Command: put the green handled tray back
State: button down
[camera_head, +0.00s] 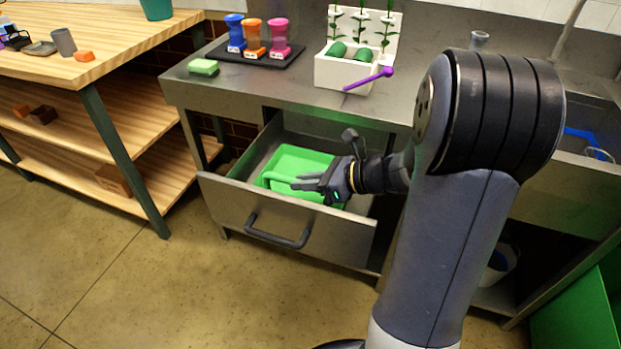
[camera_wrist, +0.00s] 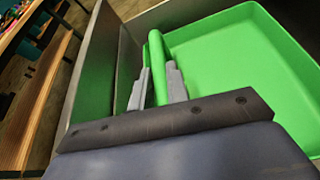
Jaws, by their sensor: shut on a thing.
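The green handled tray (camera_head: 296,162) sits inside the open metal drawer (camera_head: 290,222) under the counter. It also shows in the wrist view (camera_wrist: 235,50), with its flat floor and raised rim. Its bar handle (camera_wrist: 157,52) runs along the near side of the tray. My gripper (camera_head: 300,183) reaches into the drawer from the right. In the wrist view its two fingers (camera_wrist: 159,82) are shut on the handle, one on each side. The gripper hides part of the tray's right side in the head view.
The drawer is pulled out, with a dark handle (camera_head: 277,232) on its front. A wooden bench (camera_head: 100,50) stands left. The floor in front is clear.

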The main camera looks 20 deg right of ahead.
aim_at(311, 197)
jog(key=shift+w+d, duration=0.95)
jog(key=shift+w, duration=0.25)
jog(key=shift+f+b, duration=0.35)
jog(key=shift+f, duration=0.25)
jog(key=c, duration=1.4)
grip_release()
jog(key=shift+r, duration=0.1)
jog(key=p+v, duration=0.2)
jog(key=v, duration=1)
